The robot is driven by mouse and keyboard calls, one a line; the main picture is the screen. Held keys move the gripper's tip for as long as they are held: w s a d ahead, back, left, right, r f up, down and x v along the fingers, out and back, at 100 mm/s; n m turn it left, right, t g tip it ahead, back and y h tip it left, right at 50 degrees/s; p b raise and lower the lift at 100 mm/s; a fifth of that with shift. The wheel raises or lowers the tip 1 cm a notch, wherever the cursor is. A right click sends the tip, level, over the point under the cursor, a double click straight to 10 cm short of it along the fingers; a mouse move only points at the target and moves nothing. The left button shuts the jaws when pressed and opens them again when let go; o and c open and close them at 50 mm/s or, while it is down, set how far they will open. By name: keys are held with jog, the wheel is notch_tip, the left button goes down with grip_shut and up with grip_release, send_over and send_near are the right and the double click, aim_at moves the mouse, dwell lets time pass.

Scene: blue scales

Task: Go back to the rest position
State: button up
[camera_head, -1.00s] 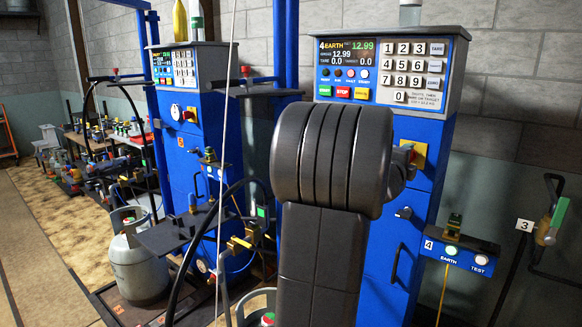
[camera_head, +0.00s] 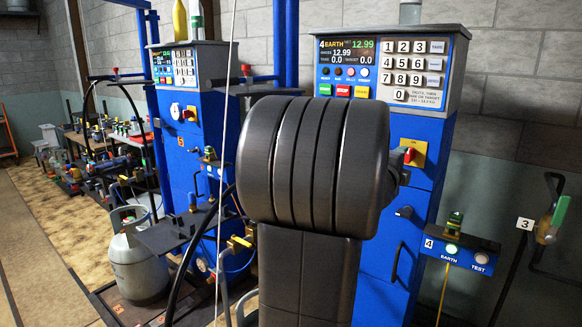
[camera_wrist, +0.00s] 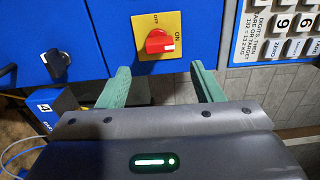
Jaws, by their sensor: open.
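My gripper (camera_wrist: 160,68) shows in the wrist view with its two green fingers wide apart and nothing between them. A red rotary switch (camera_wrist: 159,42) on a yellow plate is beyond the fingertips, with a gap from them. The white mark on the knob is on its right side, near the word ON. In the head view my dark arm fills the middle and hides the gripper. The switch (camera_head: 410,155) shows there just right of my arm, on the front of the blue scale cabinet (camera_head: 385,258).
The scale's keypad panel (camera_head: 411,73) is above my arm. A small box with EARTH and TEST buttons (camera_head: 462,252) is at the right. A second blue scale (camera_head: 180,150) and a grey gas cylinder (camera_head: 140,262) stand left. Hoses hang left of my arm.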

aim_at(407, 156)
jog(key=x, duration=0.7)
jog(key=shift+w+d+p, duration=0.15)
jog(key=shift+w+p, duration=0.05)
jog(key=shift+p, duration=0.2)
jog(key=shift+w+d+r+n+p, duration=0.15)
jog(key=shift+w+n+p, duration=0.15)
jog(key=shift+n+p, duration=0.15)
jog(key=n+p, duration=0.2)
jog(key=n, duration=0.1)
jog(key=shift+s+r+n, duration=0.1)
jog(key=shift+r+n, duration=0.05)
jog(key=shift+n, duration=0.2)
jog(key=n+p, duration=0.1)
jog(key=n, duration=0.1)
jog(key=n+p, duration=0.2)
jog(key=shift+a+n, duration=0.2)
jog(key=shift+n, duration=0.2)
jog(key=n+p, duration=0.5)
jog(key=p, duration=0.1)
jog(key=shift+a+n, duration=0.1)
jog(key=shift+n, duration=0.3)
jog(key=n+p, duration=0.2)
jog(key=p, duration=0.1)
jog(key=shift+f, duration=0.2)
